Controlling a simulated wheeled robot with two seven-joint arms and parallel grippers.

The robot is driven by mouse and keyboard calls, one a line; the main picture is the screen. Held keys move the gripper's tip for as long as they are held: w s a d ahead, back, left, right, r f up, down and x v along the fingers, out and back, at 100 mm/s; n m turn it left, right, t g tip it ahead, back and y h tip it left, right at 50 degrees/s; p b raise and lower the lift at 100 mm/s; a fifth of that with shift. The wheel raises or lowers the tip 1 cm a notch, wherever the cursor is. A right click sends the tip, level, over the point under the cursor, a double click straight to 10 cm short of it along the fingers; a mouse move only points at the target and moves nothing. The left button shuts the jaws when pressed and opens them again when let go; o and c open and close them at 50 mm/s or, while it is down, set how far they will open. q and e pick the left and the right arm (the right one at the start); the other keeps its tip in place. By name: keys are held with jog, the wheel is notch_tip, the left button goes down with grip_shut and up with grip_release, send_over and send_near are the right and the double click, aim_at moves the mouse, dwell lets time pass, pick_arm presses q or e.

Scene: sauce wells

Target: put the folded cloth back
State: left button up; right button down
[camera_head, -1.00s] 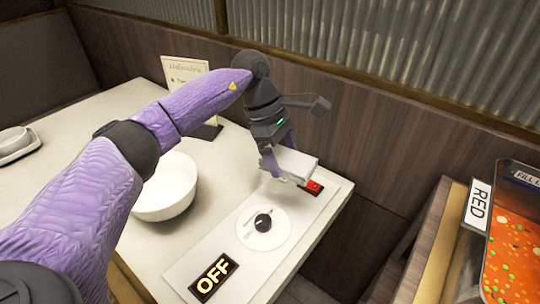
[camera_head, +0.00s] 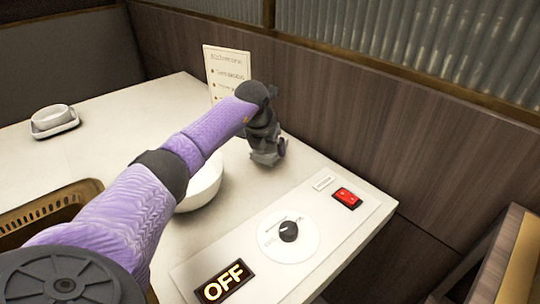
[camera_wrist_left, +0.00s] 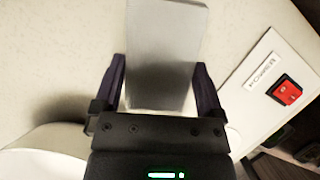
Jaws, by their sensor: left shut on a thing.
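My left gripper (camera_head: 268,157) is beyond the white bowl, over the back part of the table. In the left wrist view, its two purple fingers stand on either side of a pale grey, flat, rectangular piece (camera_wrist_left: 165,45), which looks like the folded cloth. The gripper is shut on it, and the piece sticks out past the fingertips. In the head view the cloth is hidden behind my wrist. Whether it touches the table top is unclear. My right gripper is not in view.
The white bowl (camera_head: 204,189) stands partly behind my left arm. A panel with a dial (camera_head: 288,231), a red switch (camera_head: 346,198) and an OFF sign (camera_head: 224,281) lies along the right edge. A menu card (camera_head: 226,72) stands at the back. A wicker basket (camera_head: 45,212) is at left.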

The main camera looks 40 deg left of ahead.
pick_arm(q)
notch_tip(320, 180, down, 4)
jog(key=shift+r+b, duration=0.15)
jog(key=shift+b, duration=0.55)
jog(key=shift+r, duration=0.15)
jog(key=o, duration=0.8)
jog(key=shift+o, duration=0.4)
jog(key=shift+r+p, duration=0.3)
jog(key=shift+p, duration=0.05)
jog(key=p+v, duration=0.6)
jog(key=v, duration=0.5)
jog(key=shift+r, duration=0.2)
